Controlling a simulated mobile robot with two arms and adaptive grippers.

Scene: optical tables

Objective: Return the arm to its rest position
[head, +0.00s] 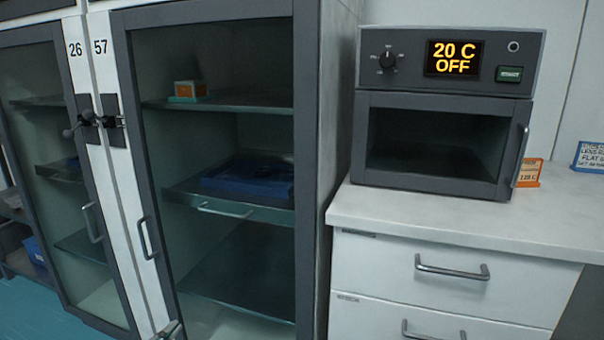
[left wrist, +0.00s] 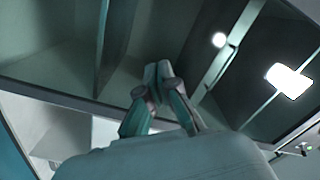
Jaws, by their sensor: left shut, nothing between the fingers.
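My left gripper shows in the left wrist view (left wrist: 158,78) with its two fingertips together and nothing between them. It points toward a dark glass surface with a bright reflection. In the head view, only a small grey part, which looks like the tip of my left gripper (head: 169,331), shows at the bottom edge, low in front of the cabinet marked 57 (head: 304,150). The rest of the left arm is out of the head view. My right gripper is in neither view.
Another glass-door cabinet, marked 26 (head: 78,180), stands at the left. A grey oven (head: 445,195) reading "20 C OFF" stands on a white counter (head: 470,217) with drawers at the right. The cabinet door handle (head: 146,240) sticks out. Teal floor (head: 40,312) shows at lower left.

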